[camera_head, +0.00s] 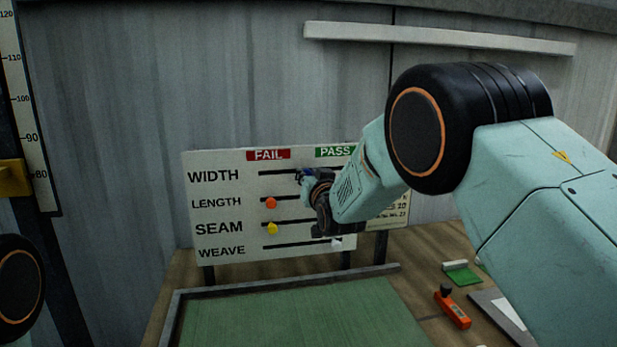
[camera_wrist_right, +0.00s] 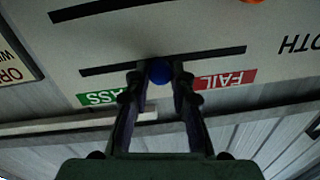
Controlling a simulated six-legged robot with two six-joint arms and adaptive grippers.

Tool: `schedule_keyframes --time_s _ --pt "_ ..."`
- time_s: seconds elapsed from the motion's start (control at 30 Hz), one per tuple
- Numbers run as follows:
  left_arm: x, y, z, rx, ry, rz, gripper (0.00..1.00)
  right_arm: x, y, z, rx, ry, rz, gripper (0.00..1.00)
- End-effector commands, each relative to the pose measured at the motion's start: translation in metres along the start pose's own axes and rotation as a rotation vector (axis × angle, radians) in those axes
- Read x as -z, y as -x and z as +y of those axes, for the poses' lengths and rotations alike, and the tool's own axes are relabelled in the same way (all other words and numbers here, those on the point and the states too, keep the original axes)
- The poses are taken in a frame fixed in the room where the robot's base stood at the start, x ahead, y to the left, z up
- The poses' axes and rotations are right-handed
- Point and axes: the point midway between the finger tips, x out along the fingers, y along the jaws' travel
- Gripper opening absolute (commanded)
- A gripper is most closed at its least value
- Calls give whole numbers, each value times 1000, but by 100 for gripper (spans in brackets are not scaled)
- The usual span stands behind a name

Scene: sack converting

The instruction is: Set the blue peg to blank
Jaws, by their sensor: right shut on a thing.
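The white board (camera_head: 225,222) has slots labelled WIDTH, LENGTH, SEAM and WEAVE, under a red FAIL label (camera_head: 268,155) and a green PASS label (camera_head: 335,152). The blue peg (camera_wrist_right: 159,72) sits near the middle of the top WIDTH slot, between the two labels. My right gripper (camera_wrist_right: 158,82) is shut on the blue peg, one finger on each side. In the head view the right gripper (camera_head: 304,177) partly covers the peg and the right part of the slots. My left gripper is out of view.
An orange peg (camera_head: 271,202) and a yellow peg (camera_head: 272,228) sit toward the FAIL side; a white peg (camera_head: 337,244) is toward PASS. A green mat (camera_head: 300,316) lies below. An orange tool (camera_head: 452,309) and a green-and-white item (camera_head: 461,275) lie at right.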

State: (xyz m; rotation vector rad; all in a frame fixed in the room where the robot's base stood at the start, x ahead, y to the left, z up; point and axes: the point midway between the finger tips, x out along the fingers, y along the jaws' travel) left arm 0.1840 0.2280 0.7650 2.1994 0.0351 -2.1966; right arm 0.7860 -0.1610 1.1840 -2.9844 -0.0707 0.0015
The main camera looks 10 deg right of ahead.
Motion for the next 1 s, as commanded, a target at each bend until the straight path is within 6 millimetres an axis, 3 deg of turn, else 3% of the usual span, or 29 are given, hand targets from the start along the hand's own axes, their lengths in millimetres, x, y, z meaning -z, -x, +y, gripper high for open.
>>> schedule_keyframes --time_s 0.4,0.43,0.6,0.7,1.0 --pt "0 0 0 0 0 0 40 -4 1 3 -1 1 -9 0" --pt "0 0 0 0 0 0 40 -4 1 3 -1 1 -9 25" --pt "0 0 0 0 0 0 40 -2 1 3 -1 0 -6 40" --pt "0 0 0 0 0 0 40 -2 0 2 -1 0 -4 46" --pt "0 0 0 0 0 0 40 0 1 0 0 0 -2 46"
